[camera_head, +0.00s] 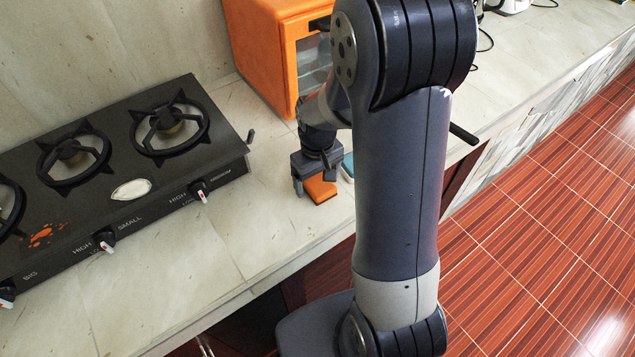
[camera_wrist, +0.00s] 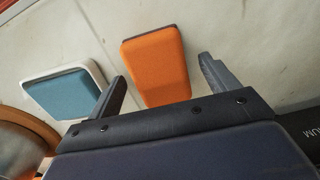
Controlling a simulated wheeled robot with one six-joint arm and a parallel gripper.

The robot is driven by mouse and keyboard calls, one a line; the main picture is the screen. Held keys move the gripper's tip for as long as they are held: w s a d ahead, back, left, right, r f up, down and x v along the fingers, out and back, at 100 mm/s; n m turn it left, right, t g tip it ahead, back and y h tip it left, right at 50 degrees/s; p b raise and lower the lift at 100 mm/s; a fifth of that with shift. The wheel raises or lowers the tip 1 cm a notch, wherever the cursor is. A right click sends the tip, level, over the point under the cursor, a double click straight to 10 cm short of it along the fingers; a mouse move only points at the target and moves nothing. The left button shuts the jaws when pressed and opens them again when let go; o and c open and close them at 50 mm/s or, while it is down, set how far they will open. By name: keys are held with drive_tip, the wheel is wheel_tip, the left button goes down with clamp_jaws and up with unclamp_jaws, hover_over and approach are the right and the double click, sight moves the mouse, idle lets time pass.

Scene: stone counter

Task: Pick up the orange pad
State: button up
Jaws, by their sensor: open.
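The orange pad (camera_head: 320,188) lies on the stone counter, directly below my gripper (camera_head: 317,176). In the wrist view the orange pad (camera_wrist: 156,66) is a rounded block with a dark underside. It shows between the two fingers of my gripper (camera_wrist: 165,82), which are spread apart with nothing held. The gripper's body hides the near end of the pad. I cannot tell how far the fingertips are above the counter.
A teal pad with a white base (camera_wrist: 65,90) lies left of the orange pad in the wrist view. In the head view, a black gas stove (camera_head: 130,190) stands at left and an orange oven (camera_head: 270,50) behind. The counter's front edge is close; counter left of the pad is clear.

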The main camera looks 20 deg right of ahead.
sight(317, 181)
drive_tip(key=shift+f, duration=0.3)
drive_tip(key=shift+c, duration=0.2)
drive_tip(key=c, duration=1)
wheel_tip(317, 181, up, 10)
drive_tip(key=shift+r, duration=0.1)
